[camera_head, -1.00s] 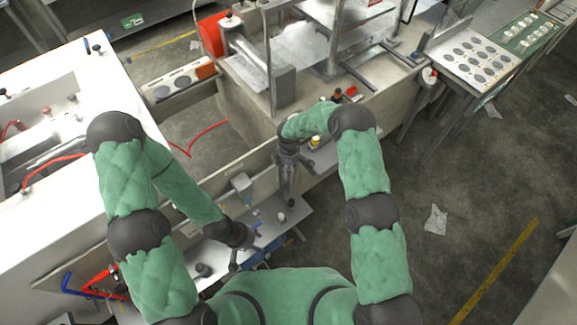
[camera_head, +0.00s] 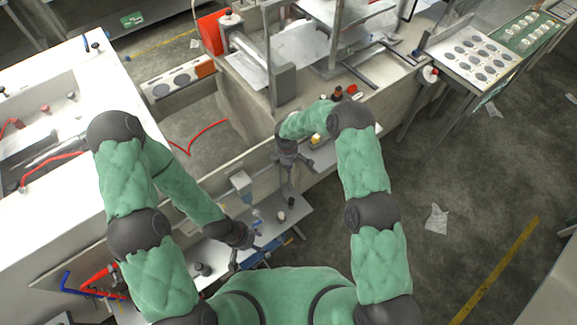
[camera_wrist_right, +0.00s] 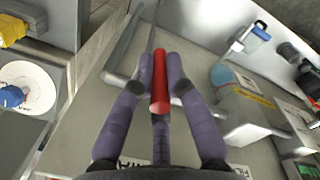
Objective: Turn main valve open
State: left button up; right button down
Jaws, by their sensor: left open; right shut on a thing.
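In the right wrist view, a red cylindrical handle (camera_wrist_right: 159,82) lies between the fingers of my right gripper (camera_wrist_right: 160,80), which is shut on it. The handle runs away from the palm, in front of a grey panel. What it joins at its far end is hard to make out. In the head view, my right gripper (camera_head: 289,172) is at the low grey wall in the middle, and the handle is hidden there. My left gripper (camera_head: 240,258) is open and low over the grey shelf, apart from the handle.
The grey shelf (camera_head: 218,258) carries small fittings. A white cabinet (camera_head: 85,215) with an open basin stands at left. A grey machine with a red box (camera_head: 211,34) stands behind. A blue-topped fitting (camera_wrist_right: 222,76) is right of the handle. Open floor lies at right.

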jog(key=shift+s+a+f+t+h+b, duration=0.25)
jog(key=shift+t+h+b, duration=0.55)
jog(key=shift+b, duration=1.85)
jog(key=shift+s+a+f+t+h+b, duration=0.15)
jog(key=shift+a+t+h+b, duration=0.6)
jog(key=shift+b, duration=1.85)
jog(key=shift+s+a+f+t+h+b, duration=0.1)
jog(key=shift+s+t+h+b, duration=0.25)
jog(key=shift+h+b, duration=1.55)
jog(key=shift+y+b, duration=0.65)
jog(key=shift+b, duration=0.1)
jog(key=c, duration=1.2)
grip_release()
jog(key=shift+c, duration=0.2)
jog(key=shift+r, duration=0.1)
jog(key=v, duration=1.1)
jog(key=shift+a+r, duration=0.2)
jog(key=shift+r, duration=0.15)
jog(key=shift+s, duration=0.1)
